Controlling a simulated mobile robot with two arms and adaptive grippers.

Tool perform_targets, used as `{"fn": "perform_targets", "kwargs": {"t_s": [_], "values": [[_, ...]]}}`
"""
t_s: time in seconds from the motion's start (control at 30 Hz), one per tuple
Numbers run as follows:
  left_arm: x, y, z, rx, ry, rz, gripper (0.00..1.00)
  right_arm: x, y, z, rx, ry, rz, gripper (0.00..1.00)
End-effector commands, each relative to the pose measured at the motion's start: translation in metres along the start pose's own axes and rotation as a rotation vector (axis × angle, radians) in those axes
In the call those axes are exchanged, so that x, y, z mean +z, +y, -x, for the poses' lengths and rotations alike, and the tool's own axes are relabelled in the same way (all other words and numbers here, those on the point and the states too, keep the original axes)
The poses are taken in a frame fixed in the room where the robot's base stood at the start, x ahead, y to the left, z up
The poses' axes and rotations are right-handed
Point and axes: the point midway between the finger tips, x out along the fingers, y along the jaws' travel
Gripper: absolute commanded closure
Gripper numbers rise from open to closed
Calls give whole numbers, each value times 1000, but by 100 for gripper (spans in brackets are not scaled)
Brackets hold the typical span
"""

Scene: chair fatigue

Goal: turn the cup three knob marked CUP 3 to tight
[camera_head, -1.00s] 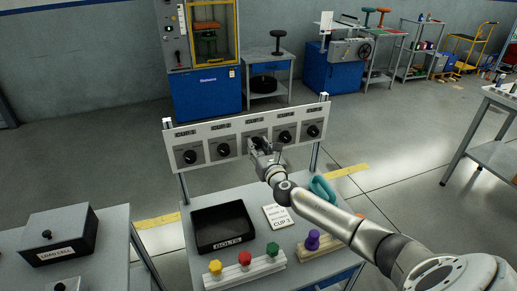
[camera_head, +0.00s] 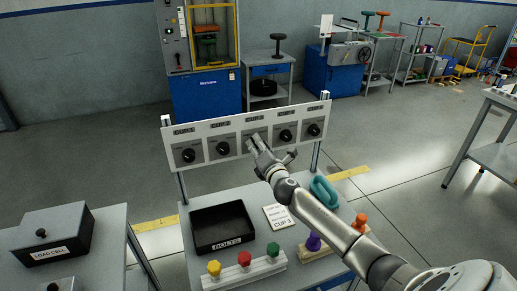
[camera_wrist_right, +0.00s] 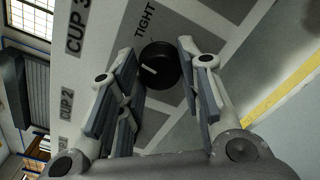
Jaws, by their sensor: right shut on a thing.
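The CUP 3 knob (camera_wrist_right: 160,65) is a round black knob with a white mark on its face. In the right wrist view the mark lies on the left part of its face, and the word TIGHT is printed above it. My right gripper (camera_wrist_right: 160,75) has its fingers on either side of the knob and is shut on it. In the head view my right gripper (camera_head: 254,141) reaches the middle of the white panel (camera_head: 321,111) and hides this knob. My left gripper is not in view.
Other black knobs (camera_head: 223,148) sit on both sides along the panel. On the table below are a black BOLTS tray (camera_head: 222,248), a CUP 3 card (camera_head: 281,217), a teal handle (camera_head: 323,191) and coloured knobs on blocks (camera_head: 245,258). A load cell box (camera_head: 55,236) stands left.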

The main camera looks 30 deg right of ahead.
Motion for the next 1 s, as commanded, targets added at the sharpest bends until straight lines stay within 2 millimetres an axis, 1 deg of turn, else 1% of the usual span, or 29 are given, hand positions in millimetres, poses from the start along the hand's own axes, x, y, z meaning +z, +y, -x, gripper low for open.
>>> {"fn": "perform_targets", "kwargs": {"t_s": [0.2,0.5,0.8,1.0], "values": [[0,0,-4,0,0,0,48,-1,-1,0,-2,1,-207,90],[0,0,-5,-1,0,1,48,-1,-1,0,-2,0,-460,90],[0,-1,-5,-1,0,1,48,0,-1,0,-2,0,-622,90],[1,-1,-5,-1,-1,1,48,-1,-1,0,-2,0,-670,90]]}}
